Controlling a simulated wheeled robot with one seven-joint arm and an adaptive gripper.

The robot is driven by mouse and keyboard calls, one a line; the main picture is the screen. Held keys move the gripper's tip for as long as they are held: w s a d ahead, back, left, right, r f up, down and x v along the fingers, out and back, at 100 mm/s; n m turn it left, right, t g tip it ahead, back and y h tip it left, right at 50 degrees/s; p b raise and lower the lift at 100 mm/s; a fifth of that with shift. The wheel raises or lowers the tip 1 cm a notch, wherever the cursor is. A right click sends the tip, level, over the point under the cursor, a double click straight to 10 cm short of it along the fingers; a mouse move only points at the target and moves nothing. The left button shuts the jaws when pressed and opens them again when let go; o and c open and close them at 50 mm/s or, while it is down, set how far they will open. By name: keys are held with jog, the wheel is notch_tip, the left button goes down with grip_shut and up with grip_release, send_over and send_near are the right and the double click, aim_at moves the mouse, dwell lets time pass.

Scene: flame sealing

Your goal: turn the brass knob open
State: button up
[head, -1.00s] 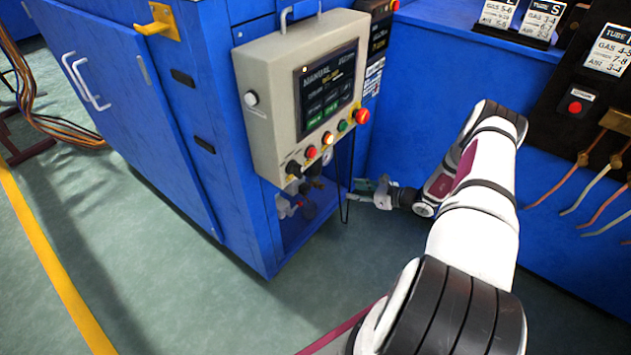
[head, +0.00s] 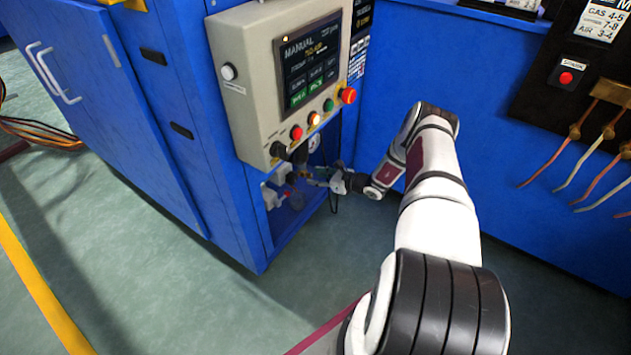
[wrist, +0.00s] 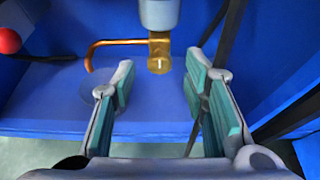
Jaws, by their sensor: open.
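A brass knob (wrist: 159,65) shows at the upper middle of the wrist view, below a grey cylinder (wrist: 159,14). A bent brass pipe (wrist: 112,43) runs left from beside it. My gripper (wrist: 160,64) is open, with one teal-padded finger on each side of the knob's line and nothing held. Gaps show between both fingers and the knob; how far short of it they are in depth I cannot tell. In the head view my gripper (head: 322,182) is at the blue cabinet's lower opening, and the knob is too small and dark to make out.
The grey control panel (head: 262,88) with its screen and buttons overhangs the opening. A red ball-like part (wrist: 9,41) is at the wrist view's upper left. A dark cable (wrist: 222,60) runs behind the right finger. Blue cabinet walls stand close around.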

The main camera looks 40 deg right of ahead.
jog(key=shift+w+a+f, duration=0.25)
jog(key=shift+w, duration=0.35)
grip_shut()
